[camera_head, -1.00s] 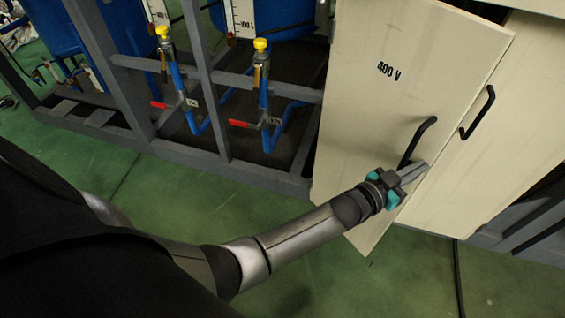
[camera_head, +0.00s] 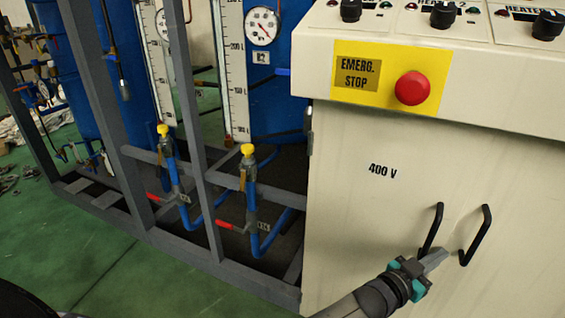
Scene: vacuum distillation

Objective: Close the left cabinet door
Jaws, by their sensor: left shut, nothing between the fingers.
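The left cabinet door (camera_head: 350,215) is the cream panel marked "400 V". It looks flush, or nearly so, with the cabinet front; I cannot make out any gap at its right edge. Its black handle (camera_head: 431,229) stands at its right side, beside the handle of the right door (camera_head: 476,235). My left gripper (camera_head: 434,259) is shut and empty, its fingertips just below the left door's handle, at or very near the door surface. I cannot tell whether they touch it. My right gripper is not in view.
Above the doors is a control panel with a red emergency stop button (camera_head: 412,88) and black knobs (camera_head: 443,14). To the left, a grey frame (camera_head: 201,150) holds blue tanks and pipes with yellow-topped valves (camera_head: 247,151). Green floor (camera_head: 110,265) is free at lower left.

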